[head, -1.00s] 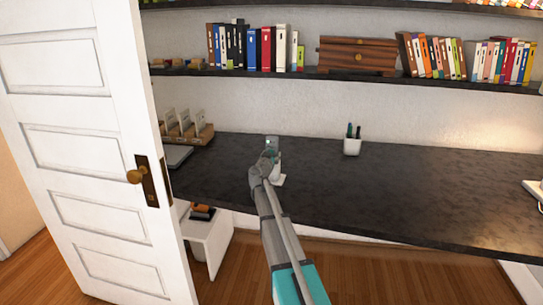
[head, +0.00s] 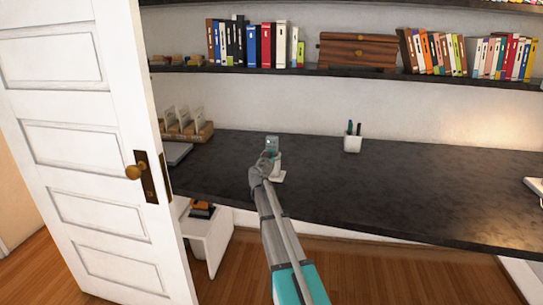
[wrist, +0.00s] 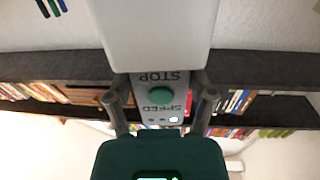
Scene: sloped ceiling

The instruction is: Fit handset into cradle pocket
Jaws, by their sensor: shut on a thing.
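The handset (wrist: 160,106) shows in the wrist view, grey with a green button and the words STOP and SPEED, upside down in the picture. My gripper (wrist: 159,84) has a finger on each side of it and is shut on it. A large pale block, which looks like the cradle (wrist: 158,35), fills the top middle of the wrist view and covers the handset's far end. Whether that end is inside the pocket or behind the block cannot be told. In the head view the white cradle (head: 278,176) stands on the desk, partly behind my gripper (head: 271,148), which hides the handset.
The dark desk (head: 400,190) is clear to the right, with a pen cup (head: 352,144) near the wall. A wooden rack (head: 187,131) stands at the back left. A shelf (head: 300,72) with books runs above. A white door (head: 80,150) stands at the left.

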